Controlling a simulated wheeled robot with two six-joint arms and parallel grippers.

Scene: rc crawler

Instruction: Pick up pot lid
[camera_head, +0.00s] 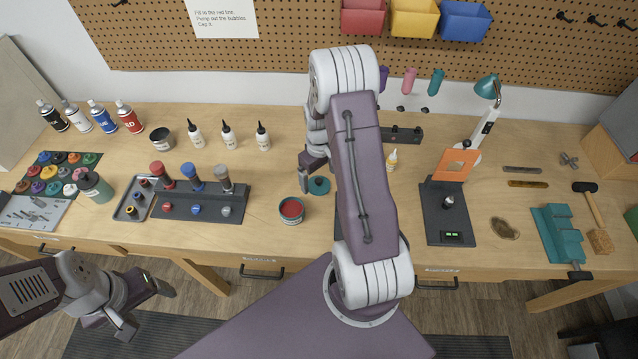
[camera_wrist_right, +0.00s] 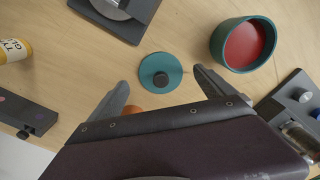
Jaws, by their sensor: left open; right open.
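The pot lid (camera_head: 319,185) is a teal disc with a dark knob, lying on the workbench near its middle. In the right wrist view the lid (camera_wrist_right: 160,73) lies just beyond and between my fingertips. My right gripper (camera_head: 308,182) is open and empty, close to the lid; in its wrist view the two fingers (camera_wrist_right: 164,80) are spread on either side of it, not closed on it. A teal pot (camera_head: 291,211) with red contents stands beside the lid, and it also shows in the wrist view (camera_wrist_right: 243,45). My left gripper (camera_head: 146,305) is open and empty, low in front of the bench.
A grey rack (camera_head: 200,207) with several shock parts is left of the pot. A dark stand (camera_head: 447,220) with an orange plate is to the right. A yellow-labelled glue bottle (camera_head: 392,160) stands behind my right arm. White bottles (camera_head: 228,133) stand at the back.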

